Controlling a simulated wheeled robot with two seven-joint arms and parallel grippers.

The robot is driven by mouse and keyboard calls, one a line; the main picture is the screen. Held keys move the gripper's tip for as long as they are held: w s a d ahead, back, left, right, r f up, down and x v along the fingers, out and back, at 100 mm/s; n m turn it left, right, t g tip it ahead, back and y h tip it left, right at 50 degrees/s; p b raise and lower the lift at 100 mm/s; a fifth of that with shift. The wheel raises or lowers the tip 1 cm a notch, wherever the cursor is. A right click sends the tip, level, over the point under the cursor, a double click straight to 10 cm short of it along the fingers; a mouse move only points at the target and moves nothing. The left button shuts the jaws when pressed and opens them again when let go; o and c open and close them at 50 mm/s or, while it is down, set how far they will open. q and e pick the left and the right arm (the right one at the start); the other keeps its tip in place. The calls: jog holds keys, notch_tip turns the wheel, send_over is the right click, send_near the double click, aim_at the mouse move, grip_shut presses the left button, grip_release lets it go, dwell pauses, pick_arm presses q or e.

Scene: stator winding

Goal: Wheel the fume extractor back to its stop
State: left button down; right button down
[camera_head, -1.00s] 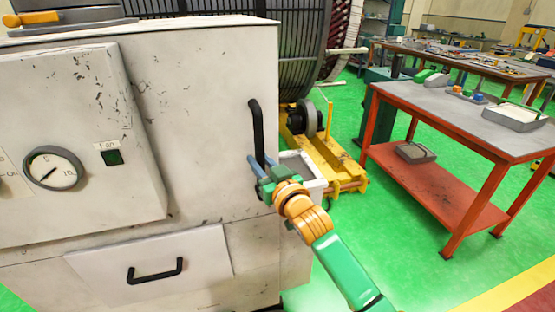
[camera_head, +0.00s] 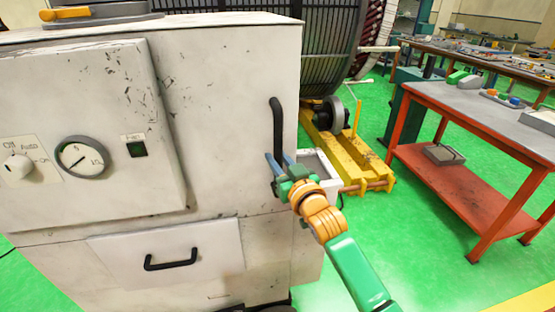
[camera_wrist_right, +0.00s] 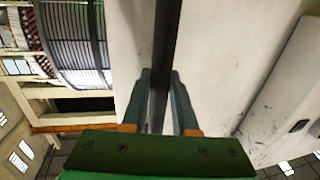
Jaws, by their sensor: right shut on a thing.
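The fume extractor (camera_head: 225,110) is a large scuffed white cabinet that fills the left half of the head view. It has a gauge, a knob and a green switch on its front panel, and a drawer below. A black vertical handle (camera_head: 277,125) stands at its right edge. My right gripper (camera_head: 278,165) is shut on the lower part of this handle. In the right wrist view the two fingers (camera_wrist_right: 160,100) close around the black bar (camera_wrist_right: 167,45). My left gripper is not in view. No stop that I can make out shows.
A yellow frame (camera_head: 345,155) with a dark wheel and a white tray (camera_head: 318,165) stands right behind the cabinet, near my right gripper. A red workbench (camera_head: 445,185) stands to the right.

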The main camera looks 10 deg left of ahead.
jog(key=shift+a+r, duration=0.1)
jog(key=shift+r, duration=0.15)
jog(key=c, duration=1)
grip_release()
jog(key=o, duration=0.3)
jog(key=shift+a, duration=0.1)
jog(key=shift+s+a, duration=0.1)
jog(key=shift+a, duration=0.05)
jog(key=shift+f, duration=0.15)
